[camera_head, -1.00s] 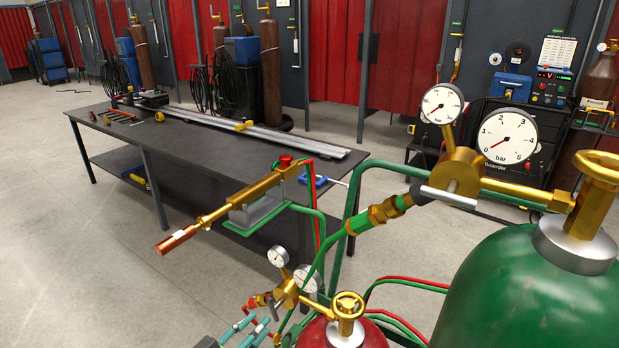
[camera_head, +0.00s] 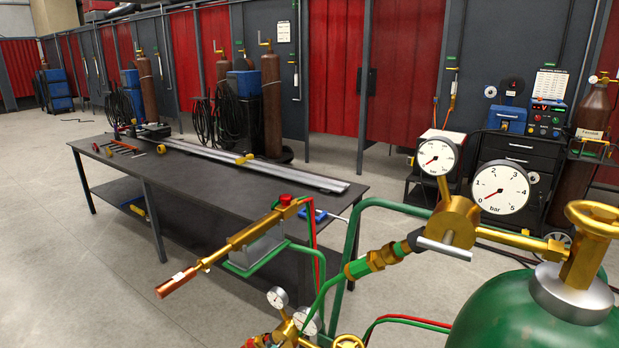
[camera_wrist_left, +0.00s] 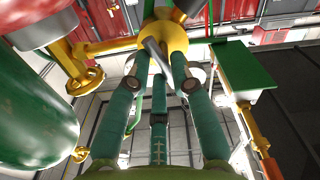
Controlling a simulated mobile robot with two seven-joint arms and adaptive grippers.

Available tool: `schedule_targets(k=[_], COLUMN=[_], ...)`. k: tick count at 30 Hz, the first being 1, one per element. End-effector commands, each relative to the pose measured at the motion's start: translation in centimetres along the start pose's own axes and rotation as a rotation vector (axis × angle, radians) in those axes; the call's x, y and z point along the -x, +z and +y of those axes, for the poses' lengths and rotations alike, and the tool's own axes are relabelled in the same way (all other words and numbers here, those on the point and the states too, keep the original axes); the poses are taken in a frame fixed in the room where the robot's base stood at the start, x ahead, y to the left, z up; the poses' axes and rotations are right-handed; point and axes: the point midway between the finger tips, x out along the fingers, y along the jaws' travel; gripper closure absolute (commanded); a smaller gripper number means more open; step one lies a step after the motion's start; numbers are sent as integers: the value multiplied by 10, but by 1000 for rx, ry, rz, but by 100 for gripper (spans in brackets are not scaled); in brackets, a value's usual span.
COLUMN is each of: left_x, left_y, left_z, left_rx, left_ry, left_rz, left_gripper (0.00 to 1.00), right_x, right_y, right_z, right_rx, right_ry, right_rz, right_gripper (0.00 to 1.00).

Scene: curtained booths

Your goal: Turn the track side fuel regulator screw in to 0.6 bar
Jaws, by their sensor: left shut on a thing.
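The brass fuel regulator (camera_head: 297,331) is at the bottom edge of the head view, with a small gauge (camera_head: 277,297) and a larger gauge (camera_head: 307,320). Both dials are too small and oblique to read. In the left wrist view the regulator's brass body (camera_wrist_left: 166,36) joins a pipe to the red cylinder (camera_wrist_left: 28,22). My left gripper's teal fingers (camera_wrist_left: 160,62) are closed around its silver cross-bar screw (camera_wrist_left: 155,52), and their tips partly hide the bar. The left gripper is below the head view's frame. My right gripper is in neither view.
A second brass regulator (camera_head: 452,222) with two gauges sits on the green cylinder (camera_head: 520,315) at right. A brass torch (camera_head: 235,242) and green and red hoses crowd the middle. A dark workbench (camera_head: 215,190) stands behind. Open floor lies at left.

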Motion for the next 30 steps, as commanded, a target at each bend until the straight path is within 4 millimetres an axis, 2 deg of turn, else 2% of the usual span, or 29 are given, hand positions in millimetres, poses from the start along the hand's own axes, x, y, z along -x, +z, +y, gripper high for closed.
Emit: schedule_targets(k=[7,14,22,27,30], left_x=[1,1,1,2,2], left_y=[0,1,1,2,2], left_z=[-5,-7,-8,-9,-9], left_rx=[-29,-309,-334,-560,-635], left_ry=[-10,-13,-15,-15,-14], left_rz=[-3,-5,-6,-8,-9], left_gripper=[100,100,100,100,100], right_x=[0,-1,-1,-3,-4], right_y=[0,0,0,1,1], right_z=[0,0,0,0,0], right_rx=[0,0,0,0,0], right_ry=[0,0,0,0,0], right_rz=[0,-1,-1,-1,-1], right_gripper=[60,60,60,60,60])
